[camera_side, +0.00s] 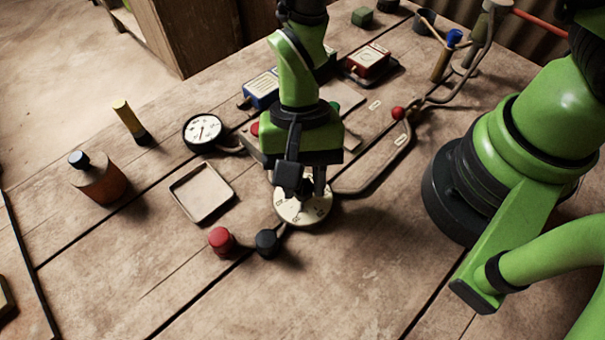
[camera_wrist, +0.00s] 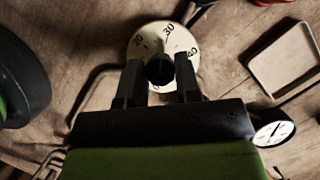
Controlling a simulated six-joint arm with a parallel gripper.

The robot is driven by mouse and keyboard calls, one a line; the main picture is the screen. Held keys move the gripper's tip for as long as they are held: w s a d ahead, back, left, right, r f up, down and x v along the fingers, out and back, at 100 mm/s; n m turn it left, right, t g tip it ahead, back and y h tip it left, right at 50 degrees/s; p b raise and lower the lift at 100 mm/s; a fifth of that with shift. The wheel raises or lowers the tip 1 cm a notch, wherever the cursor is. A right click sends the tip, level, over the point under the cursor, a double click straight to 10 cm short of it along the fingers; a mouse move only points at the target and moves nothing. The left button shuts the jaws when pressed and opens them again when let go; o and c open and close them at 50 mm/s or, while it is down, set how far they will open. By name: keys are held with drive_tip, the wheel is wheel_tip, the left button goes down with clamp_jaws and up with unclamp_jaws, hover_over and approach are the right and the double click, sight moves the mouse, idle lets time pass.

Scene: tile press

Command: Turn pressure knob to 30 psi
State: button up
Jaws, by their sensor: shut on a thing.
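The pressure knob's round cream dial plate (camera_side: 303,212) sits on the wooden table beneath my gripper (camera_side: 305,188). In the wrist view the dial plate (camera_wrist: 181,39) shows the marks 20, 30 and 40, with 30 near the top. The dark round knob (camera_wrist: 160,71) is at its centre, between the two fingers of my gripper (camera_wrist: 160,76), which is shut on it. The knob's pointer cannot be made out. A round white-faced gauge (camera_side: 203,131) lies left of my gripper; it also shows in the wrist view (camera_wrist: 274,129). Its reading is too small to tell.
A shallow square tray (camera_side: 186,208) lies left of the dial. A red button (camera_side: 221,240) and a black button (camera_side: 267,243) stand in front of it. A brown bottle (camera_side: 100,182) and a yellow-black cylinder (camera_side: 131,122) stand farther left. The front table area is clear.

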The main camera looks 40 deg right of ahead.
drive_tip(key=shift+m, duration=0.6)
drive_tip(key=o, duration=0.9)
drive_tip(key=v, duration=1)
drive_tip(key=shift+s+d, duration=0.1)
drive_tip(key=shift+d, duration=0.1)
drive_tip(key=d+r+n+t+y, duration=0.15)
drive_tip(key=d+r+t, duration=0.45)
drive_tip(key=r, duration=0.6)
drive_tip(key=s+d+r+n+t, duration=0.1)
drive_tip(key=s+d+r, duration=0.1)
drive_tip(key=s+d+r+n+t+h, duration=0.1)
drive_tip(key=s+d+r+t, duration=0.1)
drive_tip(key=d, duration=0.1)
drive_tip(key=s+d+r+n+t+h, duration=0.1)
drive_tip(key=s+d+r, duration=0.1)
drive_tip(key=s+d, duration=0.1)
drive_tip(key=shift+s+d+r+n+t, duration=0.1)
drive_tip(key=shift+d+r+n+t, duration=0.05)
drive_tip(key=shift+n+t, duration=0.15)
